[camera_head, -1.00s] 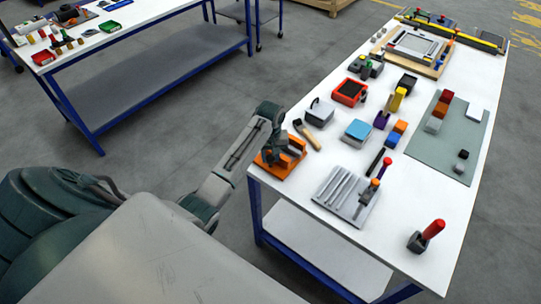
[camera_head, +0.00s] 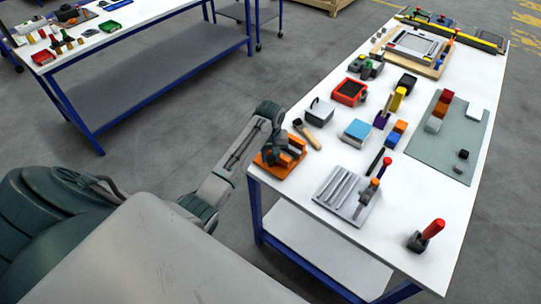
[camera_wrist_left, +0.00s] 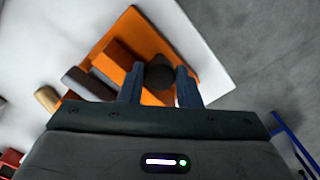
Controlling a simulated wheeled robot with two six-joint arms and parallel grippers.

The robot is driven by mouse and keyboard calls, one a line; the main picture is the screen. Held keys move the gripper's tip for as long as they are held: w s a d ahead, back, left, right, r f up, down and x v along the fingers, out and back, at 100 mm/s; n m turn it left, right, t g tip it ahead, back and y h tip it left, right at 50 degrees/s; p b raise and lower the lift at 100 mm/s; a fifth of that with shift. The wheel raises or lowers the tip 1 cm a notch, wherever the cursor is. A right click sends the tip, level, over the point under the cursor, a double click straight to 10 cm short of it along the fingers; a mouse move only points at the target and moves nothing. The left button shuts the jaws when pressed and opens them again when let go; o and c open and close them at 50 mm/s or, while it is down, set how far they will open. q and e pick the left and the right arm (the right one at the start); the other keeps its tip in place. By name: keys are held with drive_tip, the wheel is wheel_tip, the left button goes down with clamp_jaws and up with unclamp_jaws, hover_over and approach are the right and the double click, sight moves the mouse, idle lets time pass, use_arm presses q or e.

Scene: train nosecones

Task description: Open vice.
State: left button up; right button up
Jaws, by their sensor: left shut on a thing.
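The vice (camera_head: 291,160) is orange with dark grey parts and sits at the near left edge of the white table. In the left wrist view the orange vice (camera_wrist_left: 188,50) lies under my left gripper, with a dark round knob (camera_wrist_left: 159,75) between the two fingers. My left gripper (camera_head: 272,153) is over the vice and shut on the knob; it also shows in the left wrist view (camera_wrist_left: 160,85). The fingers hide part of the vice, and I cannot tell how far apart its jaws are. My right gripper is not in view.
The white table (camera_head: 405,222) carries a brush (camera_head: 307,134), a grey box (camera_head: 319,112), a grooved grey tray (camera_head: 343,189) and a red-handled tool (camera_head: 430,233). A green mat (camera_head: 462,133) lies at the right. Grey floor lies left of the table.

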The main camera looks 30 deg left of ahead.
use_arm(q)
drive_tip(key=shift+w+a+r, duration=0.2)
drive_tip(key=shift+w+r, duration=0.1)
drive_tip(key=shift+r, duration=0.05)
drive_tip(key=o, duration=1)
drive_tip(key=shift+c, duration=0.2)
drive_tip(key=shift+a, duration=0.1)
drive_tip(key=shift+s+d+f, duration=0.15)
drive_tip(key=shift+d+f, duration=0.05)
drive_tip(key=shift+f, duration=0.05)
